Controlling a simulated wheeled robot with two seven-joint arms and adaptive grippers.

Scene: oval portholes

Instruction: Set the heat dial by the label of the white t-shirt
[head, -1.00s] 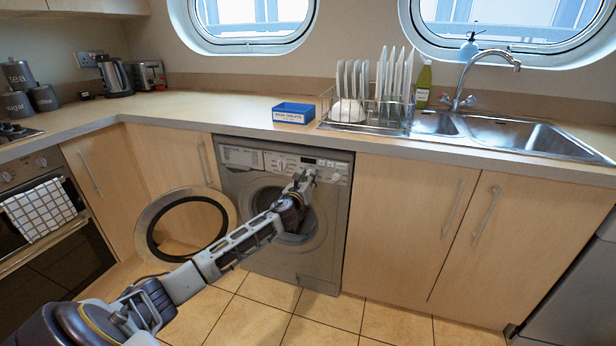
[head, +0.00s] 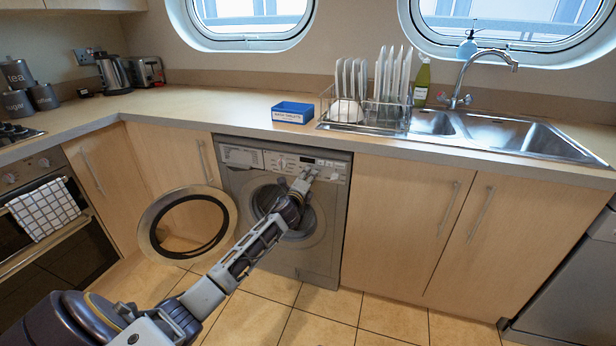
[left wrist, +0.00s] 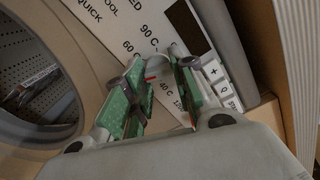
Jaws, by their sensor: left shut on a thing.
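The grey washing machine (head: 322,262) stands under the counter, its control panel (head: 240,156) along the top. My left gripper (head: 304,180) reaches the panel's right half and hides the heat dial in the head view. In the left wrist view, my left gripper (left wrist: 158,84) is shut on the heat dial (left wrist: 161,72), a pale knob mostly hidden between the green-padded fingers. A small red mark shows by the fingers. Printed marks 90 C, 60 C and 40 C surround it; the exact setting is unclear. No white t-shirt or label is visible. My right gripper is not in view.
The round washer door (head: 150,241) hangs open to the left. The drum opening (left wrist: 38,70) shows beside the panel. Plus and minus buttons (left wrist: 214,73) sit right of the fingers. A blue box (head: 292,113) and dish rack (head: 366,108) stand on the counter above.

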